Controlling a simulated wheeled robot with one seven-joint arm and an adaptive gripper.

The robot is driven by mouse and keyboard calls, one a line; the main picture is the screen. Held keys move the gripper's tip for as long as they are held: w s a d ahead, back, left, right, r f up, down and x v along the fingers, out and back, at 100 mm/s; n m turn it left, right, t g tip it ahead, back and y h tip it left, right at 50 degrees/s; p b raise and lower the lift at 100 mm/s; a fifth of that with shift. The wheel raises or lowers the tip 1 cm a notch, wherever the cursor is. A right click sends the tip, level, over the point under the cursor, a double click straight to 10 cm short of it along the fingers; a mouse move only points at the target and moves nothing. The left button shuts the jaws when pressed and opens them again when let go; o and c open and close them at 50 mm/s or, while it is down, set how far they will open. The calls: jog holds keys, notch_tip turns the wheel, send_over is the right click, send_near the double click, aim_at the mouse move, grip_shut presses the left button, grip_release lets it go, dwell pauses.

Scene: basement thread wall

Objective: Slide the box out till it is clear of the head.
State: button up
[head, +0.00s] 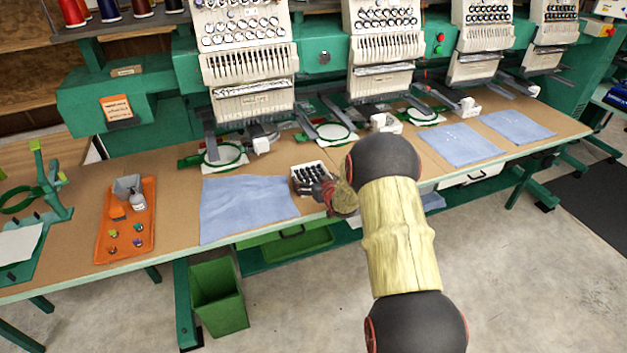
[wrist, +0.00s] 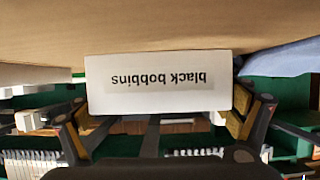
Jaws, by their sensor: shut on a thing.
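A small white box (head: 298,182) filled with black bobbins sits near the front part of the brown table, right of a blue cloth. In the wrist view the white face of the box (wrist: 158,100) shows a label reading "black bobbins", upside down. My gripper (wrist: 158,118) has one finger on each side of the box and is shut on it. In the head view my gripper (head: 327,192) is at the box's right front, partly hidden by my arm. The second machine head (head: 380,50) stands behind; the box appears in front and left of it.
Green hoops (head: 333,132) stand behind the box under the heads. A blue cloth (head: 245,208) lies left, and an orange tray (head: 127,220) farther left. A green bin (head: 219,297) stands below the table edge. The floor in front is open.

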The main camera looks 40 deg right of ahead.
jog(key=shift+f, duration=0.1)
jog(key=o, duration=1.3)
jog(key=v, duration=1.2)
